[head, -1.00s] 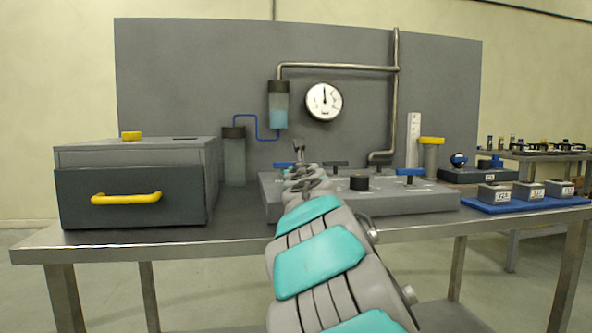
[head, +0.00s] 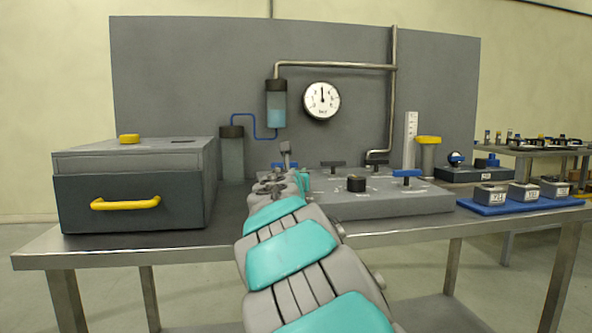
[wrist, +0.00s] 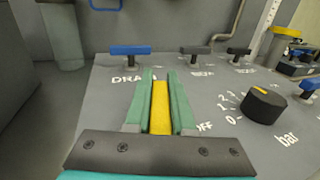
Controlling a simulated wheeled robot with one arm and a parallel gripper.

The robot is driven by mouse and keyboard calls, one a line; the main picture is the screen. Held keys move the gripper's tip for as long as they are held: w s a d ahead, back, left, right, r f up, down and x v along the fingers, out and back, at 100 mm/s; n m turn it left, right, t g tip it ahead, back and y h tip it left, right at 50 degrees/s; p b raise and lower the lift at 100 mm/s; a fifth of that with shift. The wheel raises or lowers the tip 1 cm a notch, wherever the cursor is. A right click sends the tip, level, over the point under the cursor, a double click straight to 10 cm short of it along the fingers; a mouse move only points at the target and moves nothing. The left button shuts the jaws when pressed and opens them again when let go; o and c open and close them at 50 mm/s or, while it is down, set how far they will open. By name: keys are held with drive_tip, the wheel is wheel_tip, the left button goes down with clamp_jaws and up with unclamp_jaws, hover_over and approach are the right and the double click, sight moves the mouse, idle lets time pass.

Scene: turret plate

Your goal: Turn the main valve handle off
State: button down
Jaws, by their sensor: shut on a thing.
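My gripper (wrist: 160,98) is shut on a yellow bar (wrist: 160,110), which appears to be the main valve handle, over the grey turret plate (wrist: 215,85). The bar lies between the green fingers and points away from me. The letters "OFF" show just right of the fingers; the rest of that label is hidden. A blue handle (wrist: 130,50) stands beyond the fingertips by the partly covered word "DRAIN". In the head view my arm covers the left part of the plate (head: 390,205) and hides the yellow bar.
A black knob (wrist: 263,104) with a scale and "bar" stands right of my gripper. Two dark handles (wrist: 195,51) (wrist: 238,51) stand behind. Another blue handle (head: 407,173) is at the right. A grey drawer box (head: 135,185) stands left; a gauge (head: 321,100) hangs above.

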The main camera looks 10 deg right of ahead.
drive_tip(key=shift+m+g+h+p, duration=0.35)
drive_tip(key=shift+m+h, duration=0.35)
drive_tip(key=shift+h, duration=0.3)
drive_tip(key=m+g+h, duration=0.2)
drive_tip(key=d+m+g+h, duration=0.1)
drive_tip(key=h, duration=0.1)
drive_tip(key=shift+s+f, duration=0.1)
drive_tip(key=shift+s, duration=0.15)
drive_tip(key=shift+s+d+m+g+h, duration=0.15)
drive_tip(key=shift+m+g+h, duration=0.4)
drive_tip(key=shift+g, duration=0.05)
drive_tip(key=shift+s+d+m+g+h, duration=0.15)
drive_tip(key=shift+m+g+h, duration=0.45)
drive_tip(key=shift+g, duration=0.05)
drive_tip(key=shift+s+d+m+g+h, duration=0.15)
drive_tip(key=shift+m+g+h, duration=0.4)
drive_tip(key=shift+g, duration=0.05)
drive_tip(key=shift+s+r+m+g+h, duration=0.1)
drive_tip(key=shift+r+m+g+h, duration=0.1)
drive_tip(key=shift+m+g+h, duration=0.15)
drive_tip(key=c, duration=0.8)
unclamp_jaws()
drive_tip(key=shift+o, duration=0.2)
